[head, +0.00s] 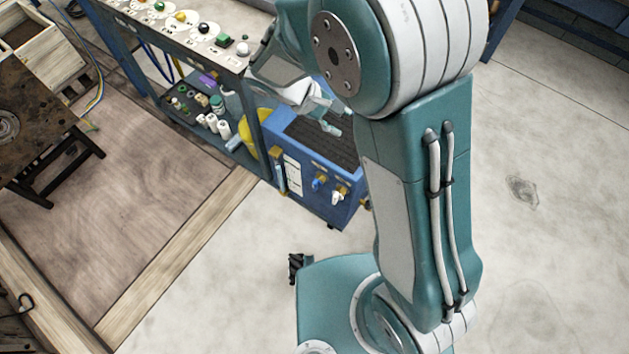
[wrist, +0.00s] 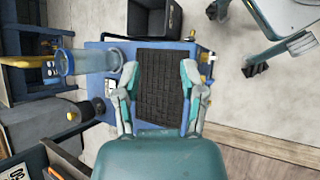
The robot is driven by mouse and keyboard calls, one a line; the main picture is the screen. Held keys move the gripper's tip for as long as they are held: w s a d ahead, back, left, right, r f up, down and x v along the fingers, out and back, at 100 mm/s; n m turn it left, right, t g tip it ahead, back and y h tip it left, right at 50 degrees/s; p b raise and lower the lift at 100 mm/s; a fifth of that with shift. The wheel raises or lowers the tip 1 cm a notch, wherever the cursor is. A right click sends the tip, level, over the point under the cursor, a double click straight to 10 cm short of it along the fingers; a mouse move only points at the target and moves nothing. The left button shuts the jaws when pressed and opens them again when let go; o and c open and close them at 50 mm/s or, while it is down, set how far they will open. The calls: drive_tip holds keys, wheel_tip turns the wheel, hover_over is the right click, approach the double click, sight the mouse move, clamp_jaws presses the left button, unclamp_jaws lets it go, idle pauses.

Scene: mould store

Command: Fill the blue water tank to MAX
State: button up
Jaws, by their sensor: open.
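The blue water tank (head: 345,197) stands on the floor beside the workbench; its top has a dark ribbed panel (head: 322,143). Its front carries a white label strip (head: 294,175), a blue valve (head: 319,182) and a white valve (head: 338,197). The wrist view looks down on the tank (wrist: 97,88) and its dark panel (wrist: 160,85). A translucent bluish cylindrical thing (wrist: 88,61) lies across the tank's left side there. My gripper (wrist: 160,70) is open and empty above the panel; it also shows in the head view (head: 326,108). I cannot read a water level or MAX mark.
A workbench (head: 190,55) with coloured buttons and a shelf of bottles (head: 218,106) stands left of the tank. A yellow object (head: 255,135) sits between them. A dark open bin (wrist: 154,18) stands beyond the tank in the wrist view. The floor (head: 540,230) on the right is clear.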

drive_tip(key=w+a+f+n+t+h, duration=0.25)
drive_tip(key=a+f+n, duration=0.2)
drive_tip(key=f, duration=0.55)
drive_tip(key=n+t, duration=1.2)
drive_tip(key=n, duration=0.2)
approach(313, 185)
drive_tip(key=x, duration=1.1)
drive_tip(key=shift+r, duration=0.15)
clamp_jaws()
